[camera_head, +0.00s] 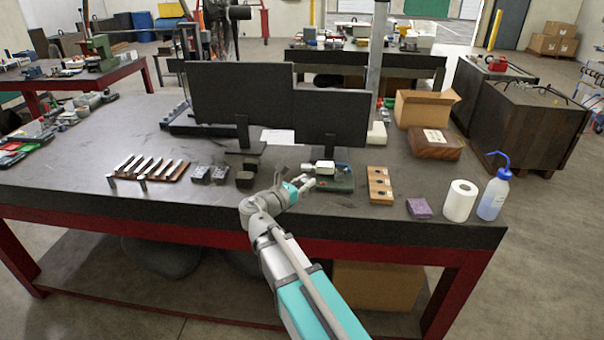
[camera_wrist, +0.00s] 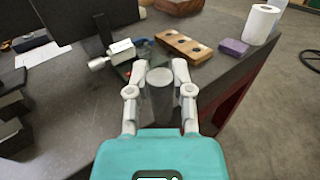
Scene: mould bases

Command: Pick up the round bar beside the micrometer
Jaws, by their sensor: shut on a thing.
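A grey round bar (camera_wrist: 160,92) stands between my two fingers in the wrist view, its flat round end towards the camera. My gripper (camera_wrist: 160,72) is shut on the bar. In the head view my gripper (camera_head: 307,184) is at the front of the bench, and the bar cannot be made out there. The micrometer (camera_wrist: 115,54) appears to be the silver and white instrument just beyond the left finger. It also shows in the head view (camera_head: 322,169), on a dark green case (camera_head: 335,184). Whether the bar touches the bench is hidden.
A wooden block with holes (camera_head: 380,186), a purple block (camera_head: 419,208), a white roll (camera_head: 460,201) and a wash bottle (camera_head: 494,194) stand to the right. Dark metal blocks (camera_head: 201,174) and a rack of bars (camera_head: 150,167) lie left. Black monitors (camera_head: 335,119) stand behind.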

